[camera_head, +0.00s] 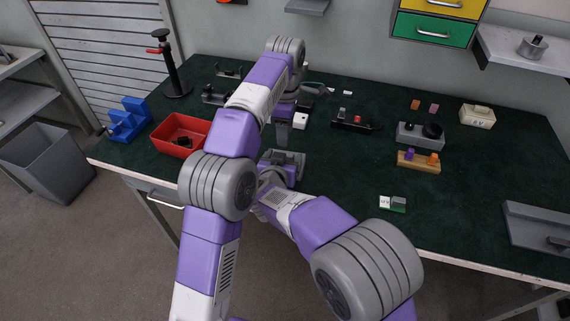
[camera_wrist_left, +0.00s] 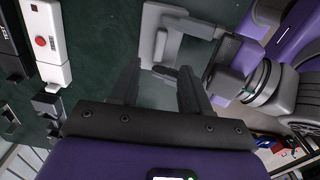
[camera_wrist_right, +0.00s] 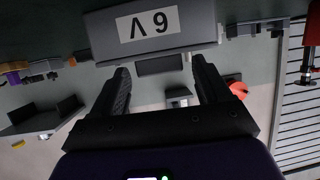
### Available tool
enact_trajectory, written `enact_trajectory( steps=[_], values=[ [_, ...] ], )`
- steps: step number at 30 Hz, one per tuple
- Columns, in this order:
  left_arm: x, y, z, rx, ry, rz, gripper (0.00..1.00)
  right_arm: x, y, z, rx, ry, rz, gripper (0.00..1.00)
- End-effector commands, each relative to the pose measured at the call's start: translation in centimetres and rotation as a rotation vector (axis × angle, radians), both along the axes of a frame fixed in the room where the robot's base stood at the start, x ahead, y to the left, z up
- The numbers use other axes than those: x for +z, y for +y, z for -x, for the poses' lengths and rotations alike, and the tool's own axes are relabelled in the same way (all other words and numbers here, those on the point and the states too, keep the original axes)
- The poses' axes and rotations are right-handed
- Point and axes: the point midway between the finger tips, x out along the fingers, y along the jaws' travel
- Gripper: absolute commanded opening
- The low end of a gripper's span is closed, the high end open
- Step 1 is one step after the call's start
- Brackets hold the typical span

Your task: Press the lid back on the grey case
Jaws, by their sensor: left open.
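The grey case (camera_head: 292,156) sits on the green bench in front of my right gripper. In the right wrist view a grey box (camera_wrist_right: 100,42) with an upside-down 6 V label lies across the top, just beyond the fingertips; it looks like that case. My left gripper (camera_head: 283,140) points down above the bench, close to the case. It is open and empty in the left wrist view (camera_wrist_left: 160,75), beside a light grey plate (camera_wrist_left: 150,30). My right gripper (camera_wrist_right: 163,75) is open, its fingers apart with nothing held between them. I cannot tell which part is the lid.
A white block with a red button (camera_wrist_left: 45,45) lies near my left gripper. A red bin (camera_head: 178,127) and blue holder (camera_head: 127,120) stand left. A grey block with a black knob (camera_head: 418,138) and an orange-pegged block (camera_head: 418,164) stand right.

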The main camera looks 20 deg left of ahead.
Motion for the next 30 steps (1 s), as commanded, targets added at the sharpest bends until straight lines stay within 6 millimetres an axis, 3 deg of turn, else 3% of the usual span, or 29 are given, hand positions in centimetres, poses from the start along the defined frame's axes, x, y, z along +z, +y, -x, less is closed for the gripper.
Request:
enact_trajectory(
  steps=[2, 14, 21, 26, 27, 30],
  values=[
    [0.00, 0.00, 0.00, 0.000, 0.000, 0.000, 0.47, 0.01, 0.00, 0.02, 0.000, 0.000, 0.000, 0.64],
    [0.00, 0.00, 0.00, 0.000, 0.000, 0.000, 0.47, 0.01, 0.00, 0.03, 0.000, 0.000, 0.000, 0.02],
    [0.00, 0.00, 0.00, 0.000, 0.000, 0.000, 0.77, 0.02, 0.00, 0.04, 0.000, 0.000, 0.000, 0.00],
    [0.00, 0.00, 0.00, 0.000, 0.000, 0.000, 0.77, 0.02, 0.00, 0.04, 0.000, 0.000, 0.000, 0.00],
    [0.00, 0.00, 0.00, 0.000, 0.000, 0.000, 0.77, 0.02, 0.01, 0.04, 0.000, 0.000, 0.000, 0.55],
    [0.00, 0.00, 0.00, 0.000, 0.000, 0.000, 0.77, 0.02, 0.01, 0.04, 0.000, 0.000, 0.000, 0.71]
  ],
)
